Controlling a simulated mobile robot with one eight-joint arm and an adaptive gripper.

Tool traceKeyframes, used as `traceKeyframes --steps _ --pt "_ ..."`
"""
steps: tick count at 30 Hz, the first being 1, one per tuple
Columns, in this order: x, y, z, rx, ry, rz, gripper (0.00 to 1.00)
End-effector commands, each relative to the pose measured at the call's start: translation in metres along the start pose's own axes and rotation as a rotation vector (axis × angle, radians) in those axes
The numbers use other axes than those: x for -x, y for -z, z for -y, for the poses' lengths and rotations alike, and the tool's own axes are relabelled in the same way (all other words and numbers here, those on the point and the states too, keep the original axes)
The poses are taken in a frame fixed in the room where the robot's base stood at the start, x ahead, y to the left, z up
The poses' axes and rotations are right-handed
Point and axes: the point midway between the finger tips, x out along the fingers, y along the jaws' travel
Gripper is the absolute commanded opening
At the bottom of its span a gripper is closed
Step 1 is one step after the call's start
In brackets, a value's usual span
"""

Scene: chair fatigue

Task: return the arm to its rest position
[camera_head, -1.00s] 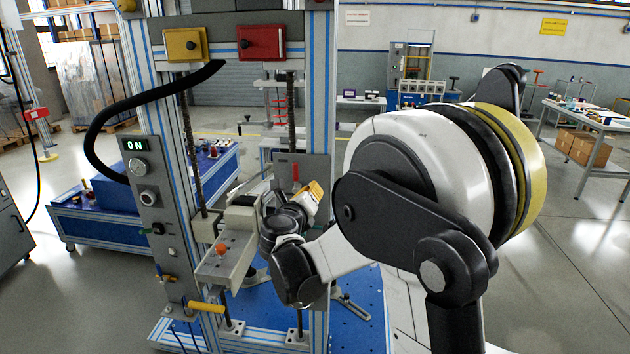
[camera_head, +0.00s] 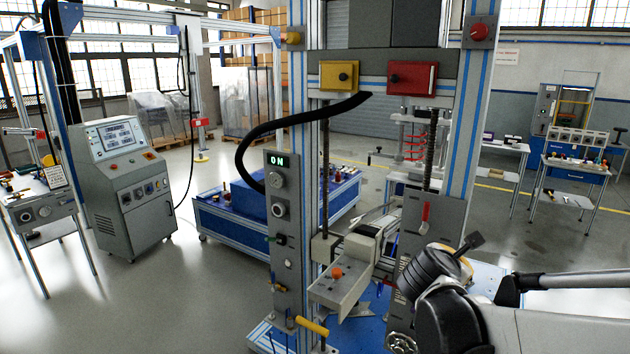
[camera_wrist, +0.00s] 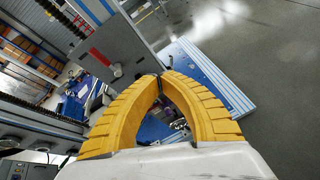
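My arm lies across the lower right of the head view. My gripper shows in the wrist view (camera_wrist: 161,77) as two curved yellow fingers with their tips together and an empty gap behind them. In the head view the wrist end is partly hidden by my own links, and the fingers are hard to make out. It is to the right of the test rig's clamp block (camera_head: 338,292), which carries an orange knob (camera_head: 337,272). I see nothing held.
The test rig's post with its lit ON panel (camera_head: 279,200) stands close in front. A yellow handle (camera_head: 312,326) sticks out low. A blue-framed bench (camera_head: 240,222) and a grey control console (camera_head: 125,195) stand behind left. Open floor lies at the right.

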Motion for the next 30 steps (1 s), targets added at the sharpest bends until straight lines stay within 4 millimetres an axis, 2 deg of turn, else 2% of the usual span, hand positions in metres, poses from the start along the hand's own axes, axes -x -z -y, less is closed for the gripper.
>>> traceKeyframes --steps 1,3,9,12,15,18,21,30 --pt "0.018 0.009 0.016 -0.197 0.015 -0.060 0.00" --pt "0.043 0.025 0.035 -0.508 0.055 -0.151 0.00" --pt "0.122 0.085 0.081 -1.364 0.282 -0.381 0.00" --pt "0.157 0.114 0.095 -1.715 0.438 -0.459 0.00" --pt "0.184 0.137 0.104 -1.970 0.584 -0.506 0.00" --pt "0.201 0.151 0.108 -2.126 0.690 -0.529 0.00" --pt "0.208 0.157 0.109 -2.195 0.742 -0.536 0.00" --pt "0.208 0.157 0.109 -2.195 0.742 -0.536 0.00"
